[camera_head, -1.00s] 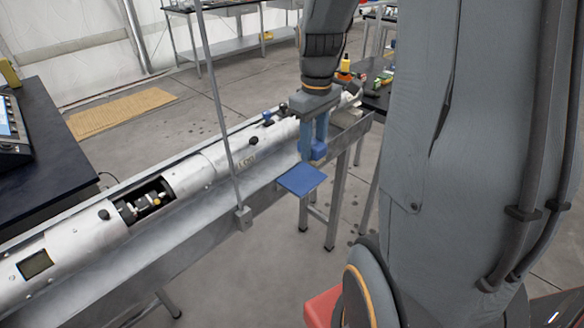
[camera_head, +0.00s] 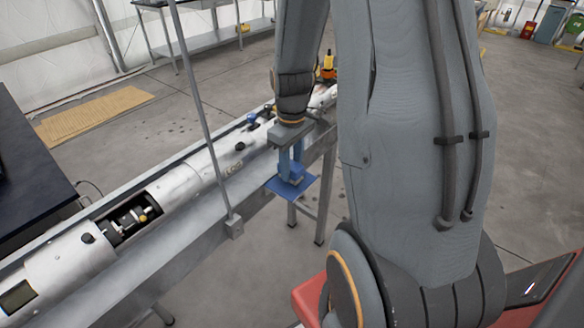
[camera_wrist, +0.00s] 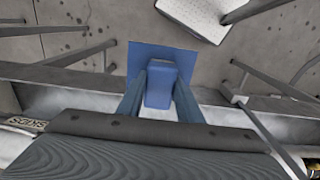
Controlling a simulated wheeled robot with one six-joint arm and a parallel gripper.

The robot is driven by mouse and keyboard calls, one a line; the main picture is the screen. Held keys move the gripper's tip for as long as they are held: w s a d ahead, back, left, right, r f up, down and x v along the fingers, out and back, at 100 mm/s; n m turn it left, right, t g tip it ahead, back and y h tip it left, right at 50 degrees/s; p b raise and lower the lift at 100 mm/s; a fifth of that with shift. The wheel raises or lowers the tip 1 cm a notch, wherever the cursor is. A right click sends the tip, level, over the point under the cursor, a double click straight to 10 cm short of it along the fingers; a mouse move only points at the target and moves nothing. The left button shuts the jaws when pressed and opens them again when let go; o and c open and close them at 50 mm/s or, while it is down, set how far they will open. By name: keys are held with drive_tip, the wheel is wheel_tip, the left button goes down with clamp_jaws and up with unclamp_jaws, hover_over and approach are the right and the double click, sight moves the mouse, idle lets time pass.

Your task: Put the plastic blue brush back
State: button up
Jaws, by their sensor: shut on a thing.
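The blue brush (camera_head: 291,189) has a flat square plate below and a small block-shaped grip above. In the wrist view the block of the brush (camera_wrist: 160,86) sits between the two blue fingers, with the plate beyond it. My gripper (camera_head: 291,165) is shut on the block and points down. It holds the brush beside the near edge of the long metal trough, with the plate facing the floor. Whether the plate touches the trough's edge I cannot tell.
A long silver tube (camera_head: 180,187) with an open section lies in the grey metal trough (camera_head: 190,232). A thin upright rod (camera_head: 205,110) stands at the trough. A dark table (camera_head: 30,160) is at the left. A tan mat (camera_head: 95,115) lies on the floor behind.

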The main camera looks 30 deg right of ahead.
drive_tip(key=shift+f, duration=0.5)
drive_tip(key=shift+f, duration=0.15)
drive_tip(key=o, duration=1.1)
